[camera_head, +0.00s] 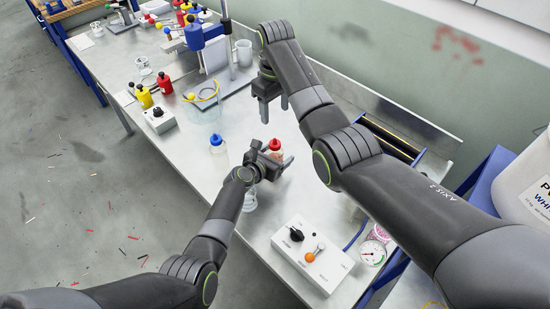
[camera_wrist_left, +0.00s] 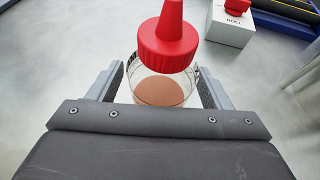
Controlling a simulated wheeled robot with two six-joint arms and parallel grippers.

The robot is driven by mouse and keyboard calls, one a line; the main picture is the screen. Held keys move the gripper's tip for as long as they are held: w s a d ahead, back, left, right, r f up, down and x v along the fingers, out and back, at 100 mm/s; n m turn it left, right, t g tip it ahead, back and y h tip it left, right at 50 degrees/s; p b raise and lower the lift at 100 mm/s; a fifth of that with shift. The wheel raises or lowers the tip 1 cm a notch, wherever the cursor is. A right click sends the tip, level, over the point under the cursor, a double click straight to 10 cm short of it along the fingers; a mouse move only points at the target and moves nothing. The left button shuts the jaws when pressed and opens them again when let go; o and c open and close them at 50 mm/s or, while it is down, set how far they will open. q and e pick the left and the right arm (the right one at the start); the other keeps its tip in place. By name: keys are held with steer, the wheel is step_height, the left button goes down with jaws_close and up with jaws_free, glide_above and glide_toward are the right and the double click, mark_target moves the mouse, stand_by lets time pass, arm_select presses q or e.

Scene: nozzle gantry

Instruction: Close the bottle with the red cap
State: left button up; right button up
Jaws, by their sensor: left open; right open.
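The red cap (camera_head: 276,145), with a pointed nozzle, shows at my left gripper in the head view. In the left wrist view the cap (camera_wrist_left: 168,46) is upright over a clear bottle (camera_wrist_left: 162,92) holding brown liquid. I cannot tell whether the cap is seated on it. My left gripper (camera_head: 272,156) is open, with its fingers (camera_wrist_left: 160,85) on either side of the bottle; contact is unclear. My right gripper (camera_head: 269,106) is open and empty, pointing down over the table behind it.
A blue-capped bottle (camera_head: 217,146) stands left of my left gripper. A clear vessel (camera_head: 250,200) is partly hidden by my left arm. A white control box (camera_head: 312,252) is in front. A white box (camera_wrist_left: 231,27) stands beyond the cap.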

arm_select(q)
steer(key=p+v, duration=0.2)
steer(key=v, duration=0.3)
steer(key=shift+r, duration=0.1)
steer(key=v, duration=1.1)
steer(key=shift+s+a, duration=0.3)
steer(key=shift+a, duration=0.05)
